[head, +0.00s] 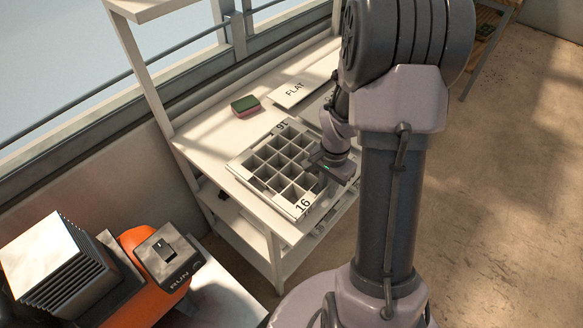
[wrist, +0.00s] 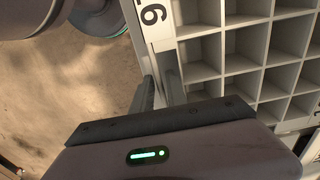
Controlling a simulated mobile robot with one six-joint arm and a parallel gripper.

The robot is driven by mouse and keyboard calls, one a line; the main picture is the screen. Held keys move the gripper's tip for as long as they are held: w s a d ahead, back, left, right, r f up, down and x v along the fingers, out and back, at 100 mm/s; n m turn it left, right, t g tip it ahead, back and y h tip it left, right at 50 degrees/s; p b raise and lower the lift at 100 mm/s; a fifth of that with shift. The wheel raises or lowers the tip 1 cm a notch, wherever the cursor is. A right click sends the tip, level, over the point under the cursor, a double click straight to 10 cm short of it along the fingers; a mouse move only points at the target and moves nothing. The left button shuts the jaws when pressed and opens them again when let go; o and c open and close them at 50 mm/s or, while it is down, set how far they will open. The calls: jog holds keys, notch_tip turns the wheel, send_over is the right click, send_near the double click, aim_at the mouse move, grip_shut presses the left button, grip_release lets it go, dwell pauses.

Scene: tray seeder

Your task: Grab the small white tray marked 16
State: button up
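The white tray marked 16 (head: 301,207) lies on the white table, divided into several square compartments. It carries 16 at its near corner and again at its far end. My gripper (head: 326,178) is at the tray's right edge. In the wrist view the tray's rim (wrist: 156,30) runs down between the two fingers of my gripper (wrist: 161,90), with the 16 just above. The fingers stand close together, one on each side of the rim wall, and appear shut on it. The lower fingertips are partly hidden.
A green and pink sponge (head: 245,104) and a white sign reading FLAT (head: 296,91) lie farther back on the table (head: 205,128). An orange machine marked RUN (head: 140,252) with a stack of trays (head: 52,262) stands at lower left. Open floor (head: 500,190) lies to the right.

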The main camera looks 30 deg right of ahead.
grip_shut()
jog(key=shift+r, duration=0.1)
